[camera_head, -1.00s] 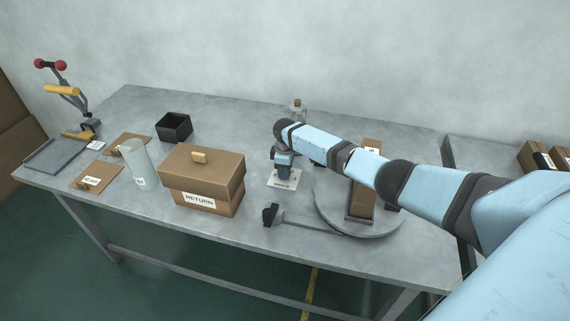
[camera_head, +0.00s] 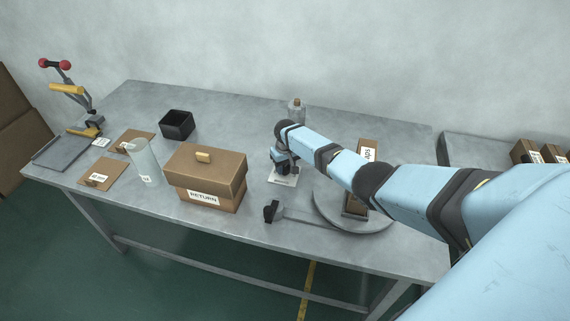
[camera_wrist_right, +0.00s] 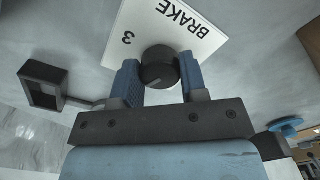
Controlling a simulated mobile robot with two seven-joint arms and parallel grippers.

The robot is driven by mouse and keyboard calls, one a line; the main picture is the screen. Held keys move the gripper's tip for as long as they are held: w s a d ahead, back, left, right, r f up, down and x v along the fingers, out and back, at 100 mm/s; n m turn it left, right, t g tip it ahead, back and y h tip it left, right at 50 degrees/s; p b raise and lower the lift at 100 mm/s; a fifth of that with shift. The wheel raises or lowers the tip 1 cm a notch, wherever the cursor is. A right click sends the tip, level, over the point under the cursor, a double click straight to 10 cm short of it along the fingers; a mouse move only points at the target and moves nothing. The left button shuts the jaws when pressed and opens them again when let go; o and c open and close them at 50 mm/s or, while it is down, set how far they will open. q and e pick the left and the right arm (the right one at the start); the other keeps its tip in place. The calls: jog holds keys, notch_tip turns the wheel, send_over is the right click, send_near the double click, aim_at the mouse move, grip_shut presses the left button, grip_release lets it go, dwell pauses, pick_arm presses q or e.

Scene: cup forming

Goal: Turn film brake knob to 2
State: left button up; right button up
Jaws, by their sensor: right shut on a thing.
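The film brake knob (camera_wrist_right: 159,66) is a dark round knob on a white plate (camera_wrist_right: 150,25) marked BRAKE, with a 3 readable in the right wrist view. My right gripper (camera_wrist_right: 160,80) is shut on the knob, one blue finger on each side. A pale mark shows on the knob's face, but I cannot tell which number it points to; other numerals are hidden. In the head view the right gripper (camera_head: 284,160) is over the plate (camera_head: 284,180), and the knob is hidden under it. My left gripper is not in view.
A dark block on a flat arm (camera_head: 271,211) lies in front. The RETURN box (camera_head: 208,172) is left. A clear bottle (camera_head: 296,108) stands behind.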

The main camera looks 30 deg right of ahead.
aim_at(286, 167)
jog(key=shift+m, duration=0.8)
jog(key=shift+p, duration=0.3)
jog(key=o, duration=0.9)
jog(key=shift+r, duration=0.55)
notch_tip(286, 167, up, 13)
jog(key=shift+s+d+f+p, duration=0.1)
jog(key=shift+d+p, duration=0.05)
jog(key=shift+p, duration=0.25)
